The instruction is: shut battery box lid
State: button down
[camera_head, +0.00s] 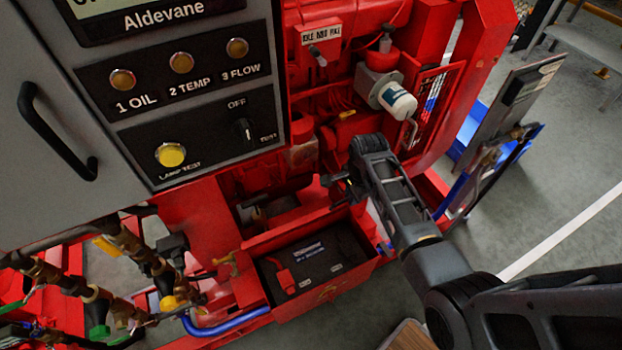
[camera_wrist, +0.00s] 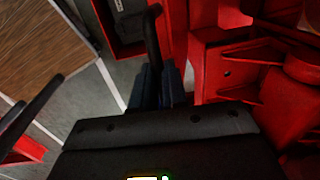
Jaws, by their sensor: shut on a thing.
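The red battery box (camera_head: 328,293) stands open low in the middle of the head view, with the dark battery (camera_head: 310,262) visible inside. A red panel at its back edge, apparently the raised lid (camera_head: 290,232), stands up behind the opening. My gripper (camera_head: 336,188) is above the back right of the box, its fingertips small and partly hidden by my arm. In the wrist view my gripper (camera_wrist: 160,85) is shut on a dark curved bar (camera_wrist: 152,35), apparently the lid's handle. Part of the box and battery shows beyond it; where the bar joins the lid is unclear.
A grey control panel (camera_head: 190,110) with a black handle (camera_head: 55,130) fills the upper left. Red engine parts (camera_head: 335,90) and a white filter (camera_head: 397,101) are behind. Valves and pipes (camera_head: 125,240) crowd the lower left. Open grey floor (camera_head: 560,200) lies to the right.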

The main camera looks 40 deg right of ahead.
jog(key=shift+s+a+f, duration=0.15)
jog(key=shift+s, duration=0.3)
jog(key=shift+s+a+f, duration=0.1)
jog(key=shift+s, duration=0.3)
jog(key=c, duration=1.1)
grip_release()
jog(key=r, duration=0.3)
jog(key=s+r, duration=0.1)
jog(key=r, duration=0.2)
jog(key=s+r, duration=0.1)
jog(key=r, duration=0.2)
jog(key=shift+a, duration=0.3)
jog(key=shift+s+f, duration=0.1)
